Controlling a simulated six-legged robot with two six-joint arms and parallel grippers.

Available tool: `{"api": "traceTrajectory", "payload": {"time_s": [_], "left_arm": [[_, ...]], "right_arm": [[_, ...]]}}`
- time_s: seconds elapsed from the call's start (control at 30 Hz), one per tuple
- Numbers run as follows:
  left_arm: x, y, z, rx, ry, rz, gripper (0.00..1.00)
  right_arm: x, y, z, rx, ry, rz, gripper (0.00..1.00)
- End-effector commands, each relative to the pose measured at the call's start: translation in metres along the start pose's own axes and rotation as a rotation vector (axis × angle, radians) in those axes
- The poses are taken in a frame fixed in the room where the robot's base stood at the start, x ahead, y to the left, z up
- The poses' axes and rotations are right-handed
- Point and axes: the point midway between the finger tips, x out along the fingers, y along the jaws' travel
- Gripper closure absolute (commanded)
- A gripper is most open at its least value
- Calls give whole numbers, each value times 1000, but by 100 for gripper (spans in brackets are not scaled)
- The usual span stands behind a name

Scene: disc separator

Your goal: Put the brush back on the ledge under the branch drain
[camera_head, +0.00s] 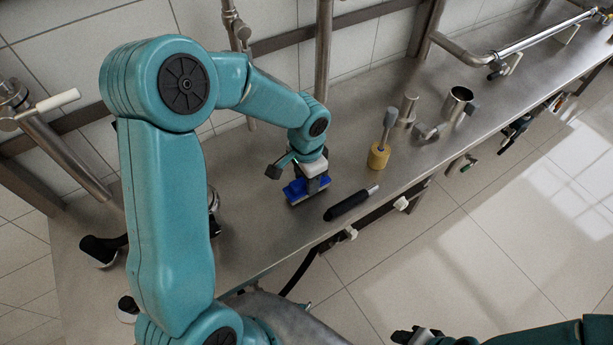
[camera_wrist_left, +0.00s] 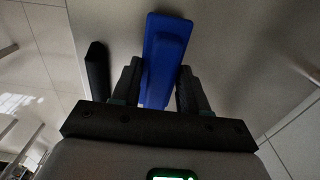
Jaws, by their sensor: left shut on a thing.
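The blue brush (camera_head: 296,191) is at the steel ledge (camera_head: 255,225), in the middle of the head view. My left gripper (camera_head: 309,183) points down over it, its fingers shut on it. In the left wrist view the blue brush (camera_wrist_left: 166,50) lies between the two dark fingers of the left gripper (camera_wrist_left: 162,88). Whether the brush touches the steel or hangs just above it, I cannot tell. The dark right gripper (camera_head: 416,335) is at the bottom edge, away from the ledge; its jaws are unclear. I cannot tell which pipe is the branch drain.
A black-handled tool (camera_head: 348,205) lies just right of the brush, near the ledge's front edge. A yellow block with a grey handle (camera_head: 379,157) stands beyond it. A metal cup (camera_head: 457,103) and steel pipe (camera_head: 540,37) are farther right. A vertical pipe (camera_head: 323,50) rises behind my left gripper.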

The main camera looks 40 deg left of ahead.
Motion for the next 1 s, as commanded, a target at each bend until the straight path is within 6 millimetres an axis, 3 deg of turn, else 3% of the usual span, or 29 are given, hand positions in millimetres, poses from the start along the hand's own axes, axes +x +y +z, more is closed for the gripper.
{"api": "traceTrajectory", "payload": {"time_s": [0.77,0.8,0.9,1.0], "left_arm": [[13,0,0,0,0,0,100],[13,0,0,0,0,0,53],[12,0,0,0,0,0,27],[12,0,0,0,0,0,27]], "right_arm": [[12,4,0,0,0,0,57],[12,4,0,0,0,0,57],[11,4,0,0,0,0,57],[11,4,0,0,0,0,57]]}}
